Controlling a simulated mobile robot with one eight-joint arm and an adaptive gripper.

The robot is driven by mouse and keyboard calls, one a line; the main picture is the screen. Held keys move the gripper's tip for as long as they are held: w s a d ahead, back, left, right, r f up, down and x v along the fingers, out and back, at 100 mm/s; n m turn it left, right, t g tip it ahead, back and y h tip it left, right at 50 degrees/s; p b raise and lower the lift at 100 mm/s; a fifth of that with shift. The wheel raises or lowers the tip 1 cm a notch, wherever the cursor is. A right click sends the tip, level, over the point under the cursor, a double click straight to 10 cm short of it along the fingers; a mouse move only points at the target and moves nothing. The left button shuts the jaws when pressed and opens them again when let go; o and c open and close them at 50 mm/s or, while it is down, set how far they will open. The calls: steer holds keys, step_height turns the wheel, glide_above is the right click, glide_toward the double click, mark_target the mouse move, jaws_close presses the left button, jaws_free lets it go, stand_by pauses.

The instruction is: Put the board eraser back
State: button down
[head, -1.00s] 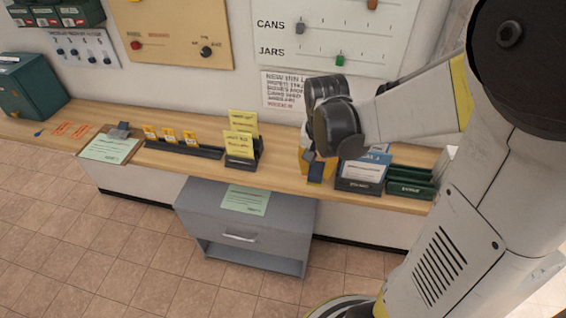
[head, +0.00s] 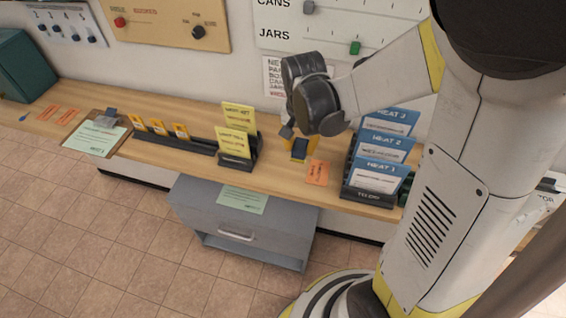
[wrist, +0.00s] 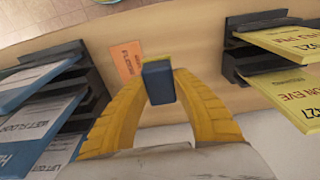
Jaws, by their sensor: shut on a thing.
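The board eraser shows in the wrist view as a small dark blue block (wrist: 158,84) with a thin yellowish edge. My gripper (wrist: 159,76) has its two yellow fingers closed on the block's sides. In the head view the eraser (head: 300,148) hangs under my wrist, over or just at the wooden counter (head: 275,172). I cannot tell whether it touches the counter. My gripper (head: 299,143) is partly hidden there by the wrist.
An orange card (head: 317,172) lies just right of the eraser. A rack of blue HEAT cards (head: 380,150) stands further right, and a yellow-card holder (head: 237,145) stands left. A grey drawer cabinet (head: 240,225) is below. The wall panel (head: 330,30) is behind.

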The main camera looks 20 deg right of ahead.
steer(key=b, duration=0.1)
glide_above(283, 167)
step_height(283, 167, down, 3)
steer(key=shift+s+a, duration=0.15)
step_height(283, 167, down, 4)
steer(key=shift+f+b, duration=0.1)
steer(key=shift+b, duration=1)
steer(key=shift+r, duration=0.2)
steer(key=c, duration=1.1)
jaws_free()
